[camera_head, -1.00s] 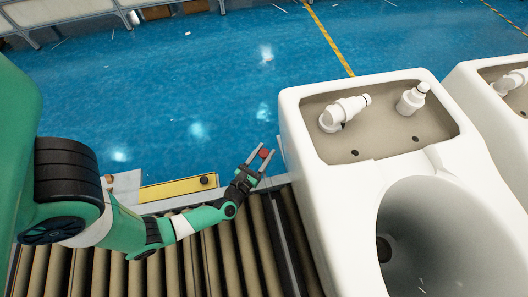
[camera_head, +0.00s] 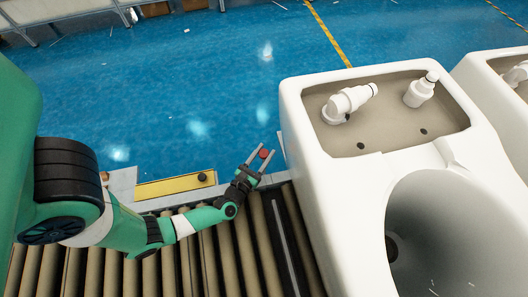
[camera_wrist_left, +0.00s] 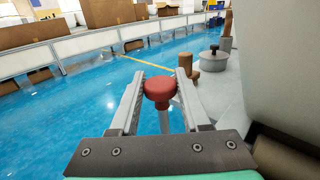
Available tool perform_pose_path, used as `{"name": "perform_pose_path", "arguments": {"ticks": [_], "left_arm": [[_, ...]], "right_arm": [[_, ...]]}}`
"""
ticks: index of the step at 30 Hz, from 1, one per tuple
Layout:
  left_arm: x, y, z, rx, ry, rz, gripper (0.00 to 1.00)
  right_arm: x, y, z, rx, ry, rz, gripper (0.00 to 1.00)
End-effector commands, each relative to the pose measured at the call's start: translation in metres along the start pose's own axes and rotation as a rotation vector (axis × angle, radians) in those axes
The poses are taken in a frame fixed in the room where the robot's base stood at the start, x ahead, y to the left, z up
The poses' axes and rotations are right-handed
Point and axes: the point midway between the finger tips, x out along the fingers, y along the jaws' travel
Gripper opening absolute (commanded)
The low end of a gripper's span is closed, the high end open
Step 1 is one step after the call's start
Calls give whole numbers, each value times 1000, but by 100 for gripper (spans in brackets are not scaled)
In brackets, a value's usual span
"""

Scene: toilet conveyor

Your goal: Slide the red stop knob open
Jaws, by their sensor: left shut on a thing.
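The red stop knob (camera_wrist_left: 158,90) is a round red cap on a thin pale stem, in the middle of the left wrist view. In the head view the red knob (camera_head: 264,154) is a small red spot between my left fingertips. My left gripper (camera_wrist_left: 158,95) is shut on it, with one grey finger on each side. In the head view my left gripper (camera_head: 261,157) reaches over the far edge of the roller conveyor, left of the nearest toilet. My right gripper is not in view.
A white toilet (camera_head: 300,150) with tank fittings stands right of my left gripper, and another toilet (camera_head: 490,75) stands beyond it. Conveyor rollers (camera_head: 225,262) lie below my arm. A yellow panel (camera_head: 165,188) with a black button sits at the conveyor's edge. Blue floor lies beyond.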

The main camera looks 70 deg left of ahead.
Motion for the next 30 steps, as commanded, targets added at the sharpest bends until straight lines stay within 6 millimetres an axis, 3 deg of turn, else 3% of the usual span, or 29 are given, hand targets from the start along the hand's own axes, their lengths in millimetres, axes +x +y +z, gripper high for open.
{"name": "perform_pose_path", "arguments": {"ticks": [3, 4, 9, 20, 30], "left_arm": [[0, 0, 2, 0, -1, 0, 0], [0, 0, 2, 0, -2, 0, 50], [0, 0, 2, 0, -2, 0, 77], [-6, -1, 3, 0, -1, -3, 77], [-67, -4, 4, 0, -1, -13, 77]], "right_arm": [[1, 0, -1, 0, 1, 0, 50], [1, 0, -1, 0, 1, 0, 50], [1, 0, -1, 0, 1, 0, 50], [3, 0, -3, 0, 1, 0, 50], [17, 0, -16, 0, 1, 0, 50]]}}
